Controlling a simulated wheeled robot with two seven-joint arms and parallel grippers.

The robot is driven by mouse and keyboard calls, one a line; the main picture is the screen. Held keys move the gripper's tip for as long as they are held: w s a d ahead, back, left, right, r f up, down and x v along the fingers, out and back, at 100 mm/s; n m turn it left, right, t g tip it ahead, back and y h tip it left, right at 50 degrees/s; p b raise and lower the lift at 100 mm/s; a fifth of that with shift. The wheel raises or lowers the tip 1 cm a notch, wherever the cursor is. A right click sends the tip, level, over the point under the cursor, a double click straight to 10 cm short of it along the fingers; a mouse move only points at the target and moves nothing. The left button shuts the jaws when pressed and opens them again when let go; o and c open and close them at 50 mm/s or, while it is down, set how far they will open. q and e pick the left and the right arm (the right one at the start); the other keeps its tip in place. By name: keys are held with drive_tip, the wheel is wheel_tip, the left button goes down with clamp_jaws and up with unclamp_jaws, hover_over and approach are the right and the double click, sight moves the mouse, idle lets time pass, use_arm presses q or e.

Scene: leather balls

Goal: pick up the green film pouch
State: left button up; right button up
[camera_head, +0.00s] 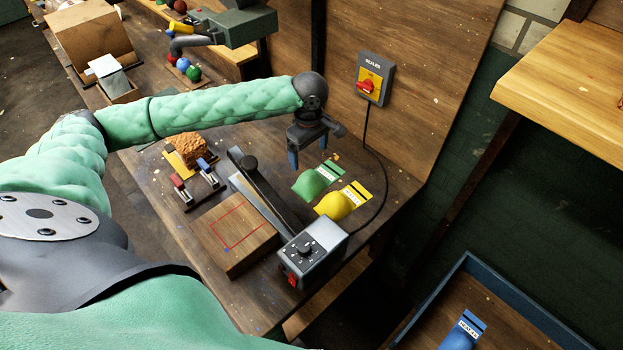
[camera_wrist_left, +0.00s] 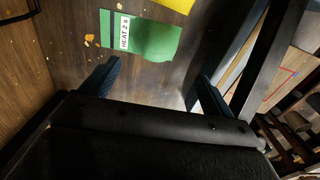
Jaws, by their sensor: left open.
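The green film pouch (camera_head: 313,182) lies flat on the wooden workbench, behind the sealer and beside a yellow pouch. It also shows in the left wrist view (camera_wrist_left: 150,40), with a white label reading "HEAT 2 S". My left gripper (camera_head: 312,151) is open and empty above the bench, just behind the green pouch. In the left wrist view its two blue-tipped fingers (camera_wrist_left: 152,84) are spread apart, with the pouch ahead of them and not between them. My right gripper is not in view.
The yellow pouch (camera_head: 340,203) lies close to the green one. The sealer's control box (camera_head: 314,252) and its dark arm (camera_head: 262,185) stand in front. A wall switch box (camera_head: 374,80) hangs behind, with a cable. A blue-rimmed tray (camera_head: 497,266) holds a blue pouch (camera_head: 464,330).

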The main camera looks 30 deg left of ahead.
use_arm(q)
drive_tip(key=b, duration=0.4)
hover_over(310, 173)
drive_tip(key=f, duration=0.4)
drive_tip(key=shift+s+f, duration=0.25)
drive_tip(key=shift+s, duration=0.05)
drive_tip(key=shift+f, duration=0.15)
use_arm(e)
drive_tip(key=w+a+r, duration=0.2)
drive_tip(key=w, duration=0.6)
use_arm(q)
drive_tip(key=shift+f+p, duration=0.8)
drive_tip(key=shift+f, duration=0.4)
drive_tip(key=f, duration=0.1)
drive_tip(key=f+p, duration=0.2)
drive_tip(key=f, duration=0.1)
drive_tip(key=shift+w, duration=0.3)
drive_tip(key=shift+f, duration=0.55)
drive_tip(key=c, duration=1.3)
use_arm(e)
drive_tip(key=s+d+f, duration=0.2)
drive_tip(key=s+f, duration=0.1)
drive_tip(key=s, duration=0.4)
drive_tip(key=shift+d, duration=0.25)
